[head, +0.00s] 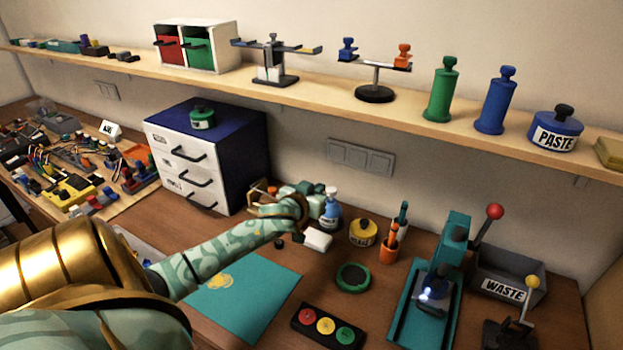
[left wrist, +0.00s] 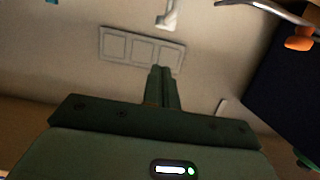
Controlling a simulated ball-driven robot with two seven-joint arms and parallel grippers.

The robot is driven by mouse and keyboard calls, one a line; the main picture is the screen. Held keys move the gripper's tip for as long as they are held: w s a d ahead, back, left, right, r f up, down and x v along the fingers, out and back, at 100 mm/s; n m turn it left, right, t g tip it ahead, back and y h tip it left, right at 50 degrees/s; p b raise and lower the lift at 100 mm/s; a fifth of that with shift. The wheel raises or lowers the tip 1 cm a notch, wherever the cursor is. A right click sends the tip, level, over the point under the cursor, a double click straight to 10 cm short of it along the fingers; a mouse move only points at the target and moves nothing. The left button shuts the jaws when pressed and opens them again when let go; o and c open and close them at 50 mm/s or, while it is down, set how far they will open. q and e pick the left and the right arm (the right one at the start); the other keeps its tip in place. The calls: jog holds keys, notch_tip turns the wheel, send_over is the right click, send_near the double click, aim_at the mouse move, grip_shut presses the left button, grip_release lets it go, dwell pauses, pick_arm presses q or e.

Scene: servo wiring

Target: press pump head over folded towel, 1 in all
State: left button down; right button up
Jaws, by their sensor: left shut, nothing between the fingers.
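A blue pump bottle with a pale pump head (head: 331,191) stands on the desk just right of my left gripper (head: 318,192). A white folded towel (head: 317,240) lies on the desk in front of the bottle. My left gripper is shut and empty, at about the height of the pump head; whether it touches the bottle cannot be told. In the left wrist view my shut fingers (left wrist: 164,88) point toward the wall, and a white nozzle-like piece (left wrist: 168,14) shows beyond them at the top. My right gripper is not in view.
A drawer cabinet (head: 257,150) stands behind at the left. Right of the bottle are a yellow pot (head: 363,233), an orange holder (head: 389,250), a teal press (head: 450,250) and a grey waste bin (head: 520,268). A teal mat (head: 245,300) lies in front. A shelf (head: 330,97) runs above.

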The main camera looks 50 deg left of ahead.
pick_arm(q)
jog(key=v, duration=0.3)
jog(key=shift+d+r, duration=0.1)
dwell(0.6)
